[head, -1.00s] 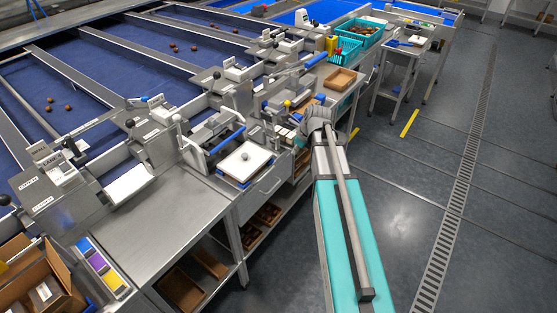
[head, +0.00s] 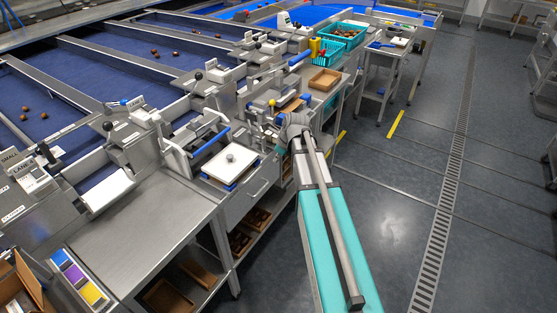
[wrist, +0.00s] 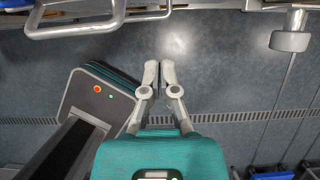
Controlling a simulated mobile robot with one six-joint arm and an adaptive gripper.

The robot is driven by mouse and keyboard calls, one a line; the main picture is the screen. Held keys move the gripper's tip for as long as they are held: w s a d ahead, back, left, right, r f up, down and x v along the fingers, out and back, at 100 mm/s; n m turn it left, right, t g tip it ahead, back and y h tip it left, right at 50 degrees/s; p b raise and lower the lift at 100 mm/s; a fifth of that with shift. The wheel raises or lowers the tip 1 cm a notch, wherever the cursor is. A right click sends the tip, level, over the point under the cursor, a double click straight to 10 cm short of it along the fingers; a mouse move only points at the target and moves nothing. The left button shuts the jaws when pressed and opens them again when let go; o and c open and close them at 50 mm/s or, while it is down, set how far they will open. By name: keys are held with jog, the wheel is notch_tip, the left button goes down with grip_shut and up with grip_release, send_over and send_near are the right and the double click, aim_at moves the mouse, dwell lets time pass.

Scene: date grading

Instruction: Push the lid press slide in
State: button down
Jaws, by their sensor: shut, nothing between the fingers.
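In the head view, a press-like station with a blue-gripped lever (head: 208,143) stands on the bench edge. A white plate with a round knob (head: 229,166) lies in front of it. Another fixture with a yellow knob (head: 272,102) stands just behind, partly covered by my arm. I cannot tell for sure which part is the lid press slide. In the wrist view, my gripper (wrist: 160,72) is shut and empty, with its fingertips together over bare floor. A metal loop handle (wrist: 75,28) shows at the upper left, apart from the fingers. My fingers are hidden in the head view.
The steel bench (head: 150,235) runs along the left, with drawers and wooden trays below. A brown tray (head: 325,81) and teal crates (head: 340,36) stand farther back. A grey cylinder (wrist: 290,40) hangs at the wrist view's upper right. The floor (head: 410,230) at right is clear.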

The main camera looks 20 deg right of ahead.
jog(key=w+a+f+b, duration=0.1)
jog(key=w+f, duration=0.1)
jog(key=w+a+f+b, duration=0.1)
jog(key=w+a+b, duration=0.1)
jog(key=shift+w+a+f, duration=0.1)
jog(key=shift+w+f, duration=0.15)
jog(key=shift+f, duration=0.15)
dwell(0.6)
